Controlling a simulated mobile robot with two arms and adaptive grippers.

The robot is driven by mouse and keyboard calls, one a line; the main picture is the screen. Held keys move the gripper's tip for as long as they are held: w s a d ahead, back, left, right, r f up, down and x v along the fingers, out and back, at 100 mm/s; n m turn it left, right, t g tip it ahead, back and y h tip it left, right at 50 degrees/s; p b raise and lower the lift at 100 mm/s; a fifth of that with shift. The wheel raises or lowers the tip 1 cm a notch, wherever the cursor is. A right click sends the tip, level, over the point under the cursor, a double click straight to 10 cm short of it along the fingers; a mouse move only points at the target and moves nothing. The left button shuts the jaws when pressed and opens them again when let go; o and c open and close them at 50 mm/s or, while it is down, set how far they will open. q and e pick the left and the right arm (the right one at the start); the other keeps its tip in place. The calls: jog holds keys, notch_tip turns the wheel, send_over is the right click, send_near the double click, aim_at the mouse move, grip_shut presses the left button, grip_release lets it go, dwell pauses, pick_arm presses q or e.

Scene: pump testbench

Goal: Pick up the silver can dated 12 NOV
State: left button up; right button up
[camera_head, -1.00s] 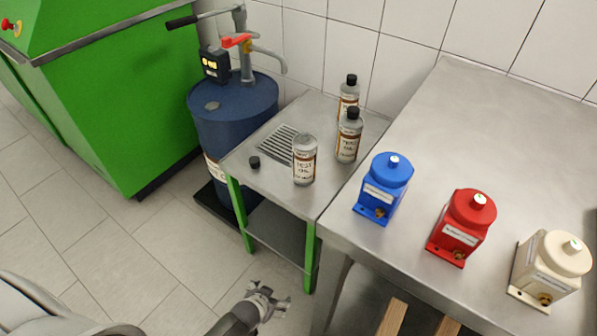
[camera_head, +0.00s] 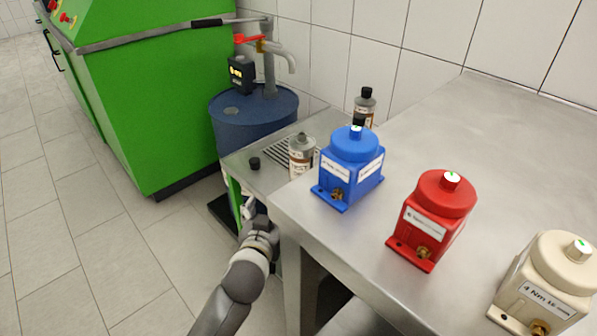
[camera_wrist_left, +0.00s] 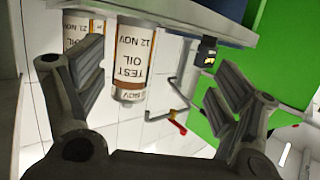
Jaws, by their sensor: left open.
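In the left wrist view, which is upside down, a silver can labelled TEST OIL 12 NOV (camera_wrist_left: 133,58) stands between the finger lines, beyond the fingertips. A second can (camera_wrist_left: 82,30), whose date seems to read 21 NOV, is partly hidden by a finger. In the head view an uncapped silver can (camera_head: 301,158) stands on the small side table; it looks like the dated one, but its date is unreadable there. My left gripper (camera_head: 250,208) is open and empty at the side table's front edge; it also shows in the wrist view (camera_wrist_left: 157,82). My right gripper is out of view.
A loose black cap (camera_head: 254,164) lies on the side table (camera_head: 240,160). A capped can (camera_head: 365,108) stands behind the blue pump (camera_head: 349,168). Red (camera_head: 433,220) and cream (camera_head: 546,285) pumps stand on the steel bench (camera_head: 480,150). A blue drum (camera_head: 245,122) stands behind left.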

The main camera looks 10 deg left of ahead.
aim_at(300, 161)
pick_arm(q)
jog(key=shift+w+d+r+m+t+h+b, duration=0.15)
jog(key=shift+w+d+r+t+h, duration=0.25)
jog(key=shift+w+r, duration=1.05)
jog(key=shift+w+d+r+m+t+h+b, duration=0.15)
jog(key=shift+w+d+r+t, duration=0.5)
jog(key=shift+w, duration=1.55)
jog(key=shift+w+d+r+m+t+h+b, duration=0.1)
jog(key=shift+w+d+r+m+t+h, duration=0.2)
jog(key=shift+w+d+r, duration=1)
jog(key=shift+w+a+f+b, duration=0.15)
jog(key=shift+w+a, duration=0.1)
jog(key=shift+w, duration=0.75)
jog(key=shift+w+a+f+b, duration=0.15)
jog(key=shift+w+a, duration=0.1)
jog(key=shift+w, duration=0.8)
jog(key=shift+w+a+b, duration=0.15)
jog(key=shift+w+a, duration=0.1)
jog(key=shift+w, duration=0.75)
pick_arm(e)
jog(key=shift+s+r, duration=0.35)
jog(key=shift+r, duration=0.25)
pick_arm(q)
jog(key=c, duration=1.2)
jog(key=shift+c, duration=0.5)
jog(key=shift+r, duration=0.15)
